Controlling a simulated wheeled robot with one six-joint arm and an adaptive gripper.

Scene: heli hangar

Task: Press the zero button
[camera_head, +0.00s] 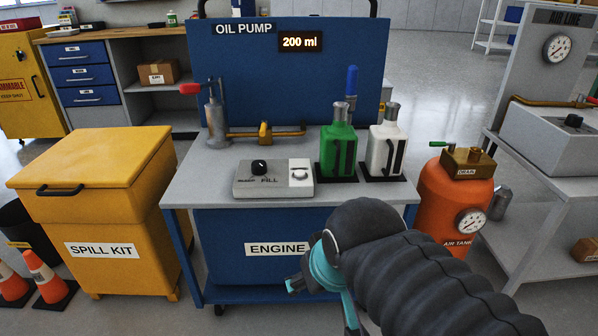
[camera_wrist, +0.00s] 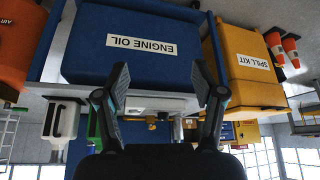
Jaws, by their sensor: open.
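A grey control box (camera_head: 273,179) sits on the oil pump bench, with a black knob (camera_head: 259,167) marked FILL at its left. A round white button (camera_head: 299,174) is on its right part; the label by it is too small to read. The display (camera_head: 300,42) reads 200 ml. My gripper (camera_head: 313,287) is in front of the bench, below the control box and near the ENGINE OIL front. In the wrist view my gripper (camera_wrist: 163,82) is open and empty, its fingers wide apart, with the upside-down blue ENGINE OIL front (camera_wrist: 140,42) beyond.
A green bottle (camera_head: 338,150) and a white bottle (camera_head: 386,150) stand right of the control box. A hand pump (camera_head: 216,120) with a brass pipe is behind it. A yellow spill kit bin (camera_head: 100,200) stands left, an orange air tank (camera_head: 452,205) right.

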